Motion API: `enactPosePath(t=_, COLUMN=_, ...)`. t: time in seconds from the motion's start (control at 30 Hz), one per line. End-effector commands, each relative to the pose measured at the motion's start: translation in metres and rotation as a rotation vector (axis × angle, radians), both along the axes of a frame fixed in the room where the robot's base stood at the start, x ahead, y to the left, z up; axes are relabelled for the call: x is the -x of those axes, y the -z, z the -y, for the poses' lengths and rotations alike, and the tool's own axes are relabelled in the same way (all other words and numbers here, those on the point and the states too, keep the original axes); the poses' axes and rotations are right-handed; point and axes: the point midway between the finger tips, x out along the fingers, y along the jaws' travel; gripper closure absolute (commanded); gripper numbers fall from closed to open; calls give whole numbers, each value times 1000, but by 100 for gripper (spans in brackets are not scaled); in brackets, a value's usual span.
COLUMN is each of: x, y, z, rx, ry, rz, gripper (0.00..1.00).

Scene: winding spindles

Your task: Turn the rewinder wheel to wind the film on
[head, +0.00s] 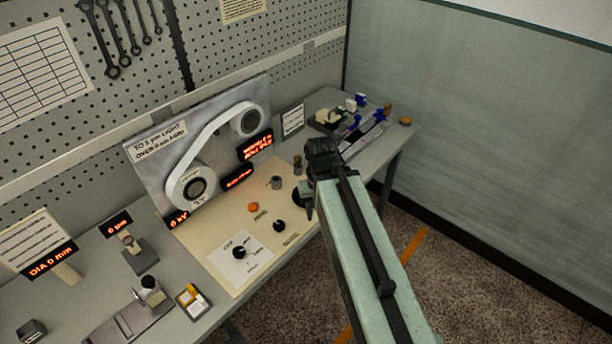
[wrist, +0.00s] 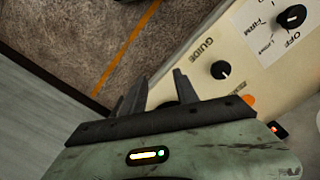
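The slanted panel carries a large lower reel (head: 177,188) and a smaller upper reel (head: 262,120), joined by a white film band (head: 212,132). A dark round part (head: 297,197), possibly the rewinder wheel, shows at the right of the cream control deck, partly hidden by my gripper (head: 309,204). In the wrist view my gripper's two fingers (wrist: 154,92) stand apart, pointing at the deck's edge. A dark shape (wrist: 166,105) shows low between them, mostly hidden by the gripper body. I cannot tell whether the fingers touch it.
The deck has a GUIDE knob (head: 279,226), an orange button (head: 253,207) and an OFF/FIRM knob (head: 239,252). Small tools and blue-handled parts (head: 355,122) lie at the bench's far right. Gauges (head: 148,290) stand at the left. Open floor (head: 470,235) lies right of the bench.

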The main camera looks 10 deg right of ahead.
Motion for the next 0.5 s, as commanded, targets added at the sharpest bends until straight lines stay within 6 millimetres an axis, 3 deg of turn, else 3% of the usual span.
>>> enactPosePath(t=0.1, x=0, y=0, z=0, rx=0, ry=0, rz=0, gripper=64)
enactPosePath(t=0.2, x=-5, y=-2, z=0, rx=0, ry=-27, rz=0, gripper=39)
enactPosePath(t=0.23, x=-12, y=-5, z=-1, rx=0, ry=-62, rz=0, gripper=39)
enactPosePath(t=0.5, x=-113, y=-39, z=0, rx=-1, ry=-776, rz=0, gripper=39)
